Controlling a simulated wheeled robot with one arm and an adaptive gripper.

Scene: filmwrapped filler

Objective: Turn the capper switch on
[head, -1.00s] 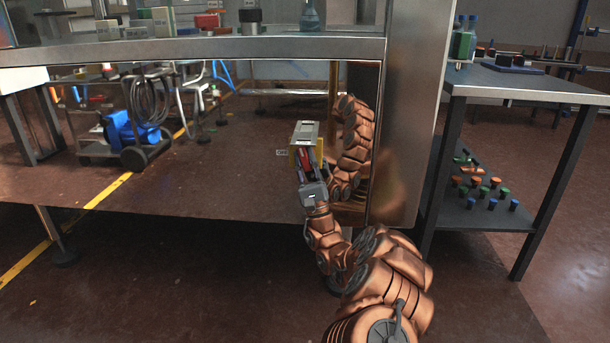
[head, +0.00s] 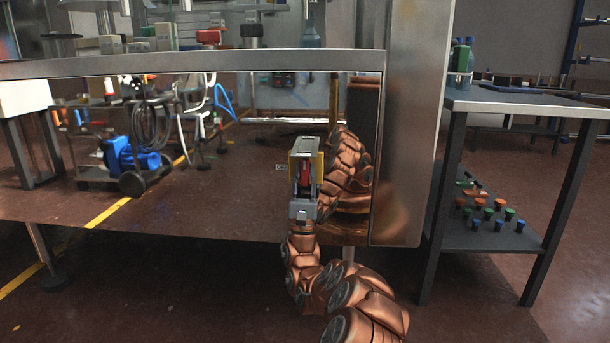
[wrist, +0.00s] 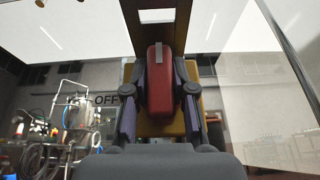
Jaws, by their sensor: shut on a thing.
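The capper switch has a red handle (head: 304,172) set in a yellow and grey housing (head: 319,168) under the bench edge. In the wrist view the red handle (wrist: 160,85) stands upright in front of a yellow plate (wrist: 178,129). An "OFF" label (wrist: 106,99) shows to the left of the handle. My gripper (wrist: 160,92) has a finger on each side of the handle and is shut on it. In the head view my gripper (head: 304,192) reaches the switch from below and in front. The far side of the handle is hidden.
A steel bench edge (head: 200,64) runs above the switch. A steel post (head: 410,130) stands close to the right of my arm, reflecting it. A dark side table (head: 520,103) with colored caps on its lower shelf is further right. A cart (head: 95,172) stands back left.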

